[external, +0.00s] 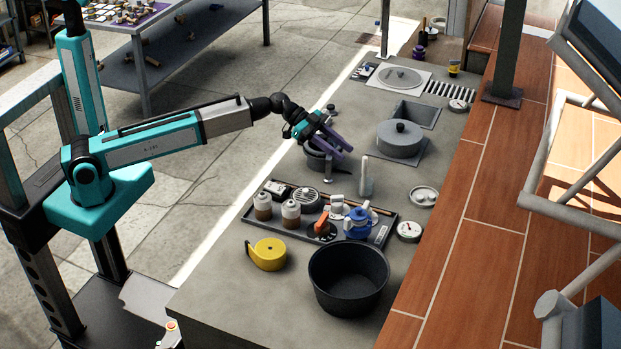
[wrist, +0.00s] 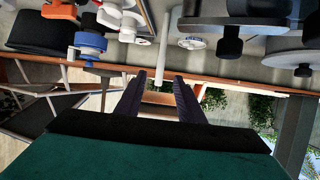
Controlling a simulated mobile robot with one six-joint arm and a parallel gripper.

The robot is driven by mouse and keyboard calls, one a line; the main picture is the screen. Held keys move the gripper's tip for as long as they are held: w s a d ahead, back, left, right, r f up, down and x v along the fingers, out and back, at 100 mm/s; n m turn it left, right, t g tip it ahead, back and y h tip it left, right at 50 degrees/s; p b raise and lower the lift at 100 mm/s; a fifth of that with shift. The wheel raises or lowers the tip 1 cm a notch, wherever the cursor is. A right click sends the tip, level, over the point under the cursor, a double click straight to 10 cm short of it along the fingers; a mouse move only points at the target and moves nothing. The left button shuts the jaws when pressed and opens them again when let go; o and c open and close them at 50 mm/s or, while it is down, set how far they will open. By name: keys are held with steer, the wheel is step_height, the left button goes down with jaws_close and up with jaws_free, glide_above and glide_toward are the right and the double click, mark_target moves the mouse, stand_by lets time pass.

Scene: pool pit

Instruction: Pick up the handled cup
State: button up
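A blue vessel (external: 360,223) with what looks like a side handle stands on the dark tray; it may be the handled cup, but I cannot tell for sure. A blue body also shows at upper left in the wrist view (wrist: 90,42). My gripper (external: 345,147) is over the counter, up and left of the blue vessel and apart from it. In the wrist view my gripper (wrist: 158,92) has its two dark fingers spread with nothing held between them. A dark pot (external: 318,163) sits below my gripper, partly hidden by it.
A pale upright post (external: 366,180) stands close to my gripper. The tray (external: 262,228) also holds brown-and-white jars and an orange-topped item. A large black pot (external: 348,279), yellow roll (external: 268,254), lidded pot (external: 399,138) and gauge (external: 409,230) stand around it. Bare counter lies at the front left.

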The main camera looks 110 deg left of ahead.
steer(key=p+x, duration=0.2)
steer(key=x, duration=0.6)
steer(key=shift+w, duration=0.15)
steer(key=shift+w+p, duration=0.1)
steer(key=shift+p, duration=0.2)
steer(key=p+x, duration=0.2)
steer(key=x, duration=0.3)
steer(key=shift+p, duration=0.4)
steer(key=shift+a, duration=0.1)
jaws_close()
